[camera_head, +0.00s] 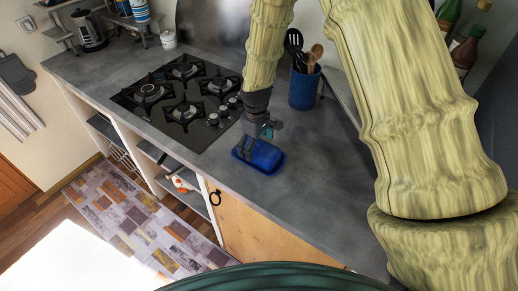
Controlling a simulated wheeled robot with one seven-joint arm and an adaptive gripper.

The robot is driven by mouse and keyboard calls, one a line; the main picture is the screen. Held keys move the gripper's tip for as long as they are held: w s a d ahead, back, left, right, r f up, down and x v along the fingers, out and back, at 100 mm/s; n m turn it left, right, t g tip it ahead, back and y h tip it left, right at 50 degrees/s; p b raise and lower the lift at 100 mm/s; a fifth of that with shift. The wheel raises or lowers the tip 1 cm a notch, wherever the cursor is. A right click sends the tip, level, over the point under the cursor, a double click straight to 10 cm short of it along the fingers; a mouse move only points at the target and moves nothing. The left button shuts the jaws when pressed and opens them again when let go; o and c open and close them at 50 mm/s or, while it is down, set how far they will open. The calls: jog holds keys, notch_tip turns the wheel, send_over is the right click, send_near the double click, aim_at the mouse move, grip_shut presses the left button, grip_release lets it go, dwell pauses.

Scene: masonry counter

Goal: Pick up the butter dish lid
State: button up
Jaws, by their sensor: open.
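The blue butter dish with its lid (265,156) sits on the grey counter, right of the gas hob and near the counter's front edge. The lid is a raised blue block on a blue base tray (273,169) with a low rim. My gripper (256,139) is open and points down at the lid's upper left part. It overlaps the lid in the picture, and I cannot tell whether the fingers touch it. The fingers are small and partly hide the lid's top.
A black gas hob (181,99) lies left of the dish. A blue utensil holder (303,88) with spoons stands behind it to the right. Bottles (464,48) stand at the far right. The grey counter (315,195) right of the dish is clear.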

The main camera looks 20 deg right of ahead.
jog(key=shift+w+f, duration=0.15)
jog(key=c, duration=1.3)
